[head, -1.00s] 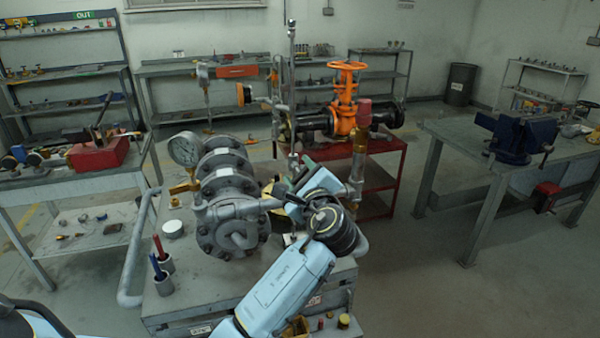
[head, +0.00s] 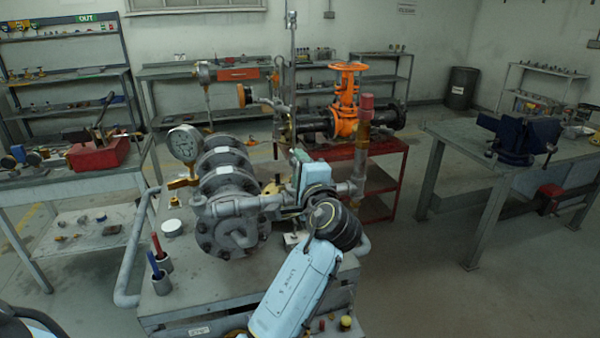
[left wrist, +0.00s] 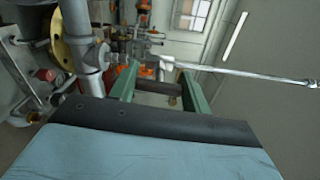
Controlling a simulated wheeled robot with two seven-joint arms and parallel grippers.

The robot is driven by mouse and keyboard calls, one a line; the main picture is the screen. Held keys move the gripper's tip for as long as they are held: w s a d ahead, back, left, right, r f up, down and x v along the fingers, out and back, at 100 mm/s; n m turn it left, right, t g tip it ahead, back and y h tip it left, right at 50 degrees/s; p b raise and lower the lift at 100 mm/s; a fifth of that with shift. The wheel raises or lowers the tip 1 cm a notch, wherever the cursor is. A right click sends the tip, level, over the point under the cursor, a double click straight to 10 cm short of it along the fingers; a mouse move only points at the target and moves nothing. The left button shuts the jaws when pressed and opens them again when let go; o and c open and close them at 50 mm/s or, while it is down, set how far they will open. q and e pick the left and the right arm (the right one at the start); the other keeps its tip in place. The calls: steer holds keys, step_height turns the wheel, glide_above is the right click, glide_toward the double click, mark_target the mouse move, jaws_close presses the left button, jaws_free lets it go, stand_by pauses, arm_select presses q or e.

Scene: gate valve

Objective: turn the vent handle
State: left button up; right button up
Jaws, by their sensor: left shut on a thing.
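My left gripper (head: 298,160) is at the right side of the grey flanged gate valve (head: 228,190), among its pipework, with its wrist below it. In the left wrist view its two green fingers (left wrist: 158,84) stand on either side of a short dark bar (left wrist: 158,87), which looks like the vent handle. The gripper is shut on this bar. In the head view the handle is hidden behind the gripper and wrist. A long thin silver rod (left wrist: 240,74) runs past the fingertips in the wrist view. My right gripper is not in view.
A pressure gauge (head: 184,143) stands on the valve's left. A red-capped vertical pipe (head: 363,145) rises close to the right of my wrist. An orange handwheel valve (head: 345,105) sits on a red stand behind.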

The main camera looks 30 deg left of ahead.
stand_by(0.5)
arm_select(q)
steer(key=o, duration=1)
steer(key=shift+c, duration=0.2)
steer(key=shift+d, duration=0.1)
steer(key=b+v, duration=0.1)
steer(key=v, duration=1.2)
steer(key=shift+s+d, duration=0.1)
